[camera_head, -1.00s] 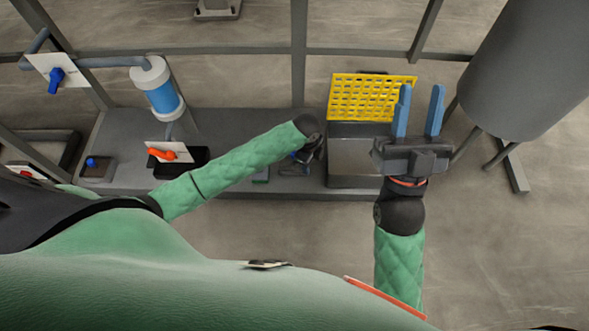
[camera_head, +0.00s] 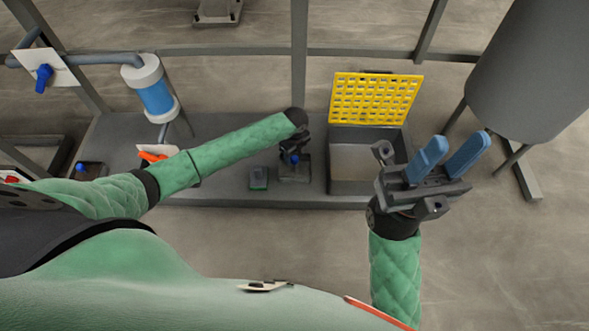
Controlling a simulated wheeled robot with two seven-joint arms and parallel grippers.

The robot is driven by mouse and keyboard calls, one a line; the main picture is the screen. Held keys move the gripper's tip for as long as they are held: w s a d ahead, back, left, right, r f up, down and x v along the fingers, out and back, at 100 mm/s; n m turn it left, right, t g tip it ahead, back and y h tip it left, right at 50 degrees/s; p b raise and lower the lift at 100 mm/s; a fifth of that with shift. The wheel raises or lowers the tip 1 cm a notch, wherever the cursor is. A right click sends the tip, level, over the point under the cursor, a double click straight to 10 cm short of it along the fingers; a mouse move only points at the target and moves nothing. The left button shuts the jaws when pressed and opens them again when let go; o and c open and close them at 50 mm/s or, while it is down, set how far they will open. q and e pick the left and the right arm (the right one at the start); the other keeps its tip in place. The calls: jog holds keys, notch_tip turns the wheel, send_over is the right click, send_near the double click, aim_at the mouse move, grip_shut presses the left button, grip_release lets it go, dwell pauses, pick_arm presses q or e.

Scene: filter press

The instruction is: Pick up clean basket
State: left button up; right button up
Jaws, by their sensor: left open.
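A yellow grid-like piece (camera_head: 374,99), which may be the basket, stands tilted at the back edge of an open grey bin (camera_head: 340,190). The bin's inside looks empty where I can see it. My right gripper (camera_head: 456,152) is at the right of the bin. Its two blue fingers are apart with nothing between them, and it does not touch the yellow piece.
A large grey tank (camera_head: 525,75) on legs stands at the right. A blue and white filter cylinder (camera_head: 154,90) with pipes is at the left. A grey frame post (camera_head: 298,50) rises behind the bench. A small green-topped block (camera_head: 258,178) lies on the bench.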

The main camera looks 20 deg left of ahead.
aim_at(294, 158)
pick_arm(q)
notch_tip(294, 158, down, 4)
jog(key=shift+r+b, duration=0.1)
jog(key=shift+b, duration=0.45)
grip_shut()
jog(key=shift+r, duration=0.1)
